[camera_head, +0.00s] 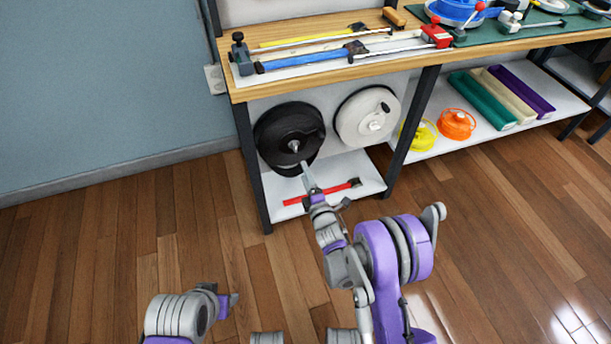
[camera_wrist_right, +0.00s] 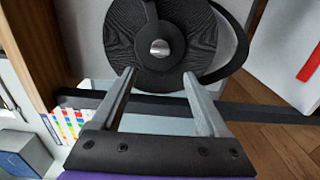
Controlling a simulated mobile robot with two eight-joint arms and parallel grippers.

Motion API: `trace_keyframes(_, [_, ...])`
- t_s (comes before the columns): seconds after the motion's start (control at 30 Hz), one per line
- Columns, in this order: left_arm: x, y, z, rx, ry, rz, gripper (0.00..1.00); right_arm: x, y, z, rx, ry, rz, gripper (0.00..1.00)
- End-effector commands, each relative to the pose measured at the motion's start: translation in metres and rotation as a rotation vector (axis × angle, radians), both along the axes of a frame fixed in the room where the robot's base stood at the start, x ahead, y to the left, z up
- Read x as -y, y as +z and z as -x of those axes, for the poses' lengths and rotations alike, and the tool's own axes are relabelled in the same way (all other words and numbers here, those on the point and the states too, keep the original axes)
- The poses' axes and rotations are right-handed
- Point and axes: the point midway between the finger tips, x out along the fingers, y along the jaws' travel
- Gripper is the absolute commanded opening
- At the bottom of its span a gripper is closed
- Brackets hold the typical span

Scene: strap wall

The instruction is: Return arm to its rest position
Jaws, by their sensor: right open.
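My right arm (camera_head: 385,255) reaches up from the lower right in the head view toward the lower shelf. Its gripper (camera_head: 305,171) is in front of the black strap reel (camera_head: 286,132). In the right wrist view the two grey fingers of this gripper (camera_wrist_right: 158,76) stand wide apart. They point at the black reel (camera_wrist_right: 115,45), with its round metal hub between and above the tips. Nothing is held between them. Whether the tips touch the reel is unclear. Part of my left arm (camera_head: 178,315) shows at the bottom left; I make out no fingers on it.
A white reel (camera_head: 352,118) hangs beside the black one. A red-handled tool (camera_head: 335,190) lies on the low shelf (camera_head: 355,168) near my right gripper. The wooden bench (camera_head: 290,82) above carries strapping tools. Yellow and orange rolls (camera_head: 456,124) sit further right. The floor at left is clear.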

Motion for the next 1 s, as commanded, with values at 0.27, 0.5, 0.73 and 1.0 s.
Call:
trace_keyframes(0.27, [0.0, 0.0, 0.0, 0.0, 0.0, 0.0, 0.5, 0.0, 0.0, 0.0, 0.0, 0.0, 0.0, 0.78])
trace_keyframes(0.5, [0.0, 0.0, 0.0, 0.0, 0.0, 0.0, 0.5, 0.023, 0.025, -0.001, -0.109, -0.062, -0.087, 0.78])
trace_keyframes(0.73, [0.0, 0.0, 0.0, 0.0, 0.0, 0.0, 0.5, 0.078, 0.073, 0.027, -0.381, -0.243, -0.331, 0.78])
trace_keyframes(1.0, [0.0, 0.0, 0.0, 0.0, 0.0, 0.0, 0.5, 0.132, 0.106, 0.112, -0.675, -0.498, -0.64, 0.78])
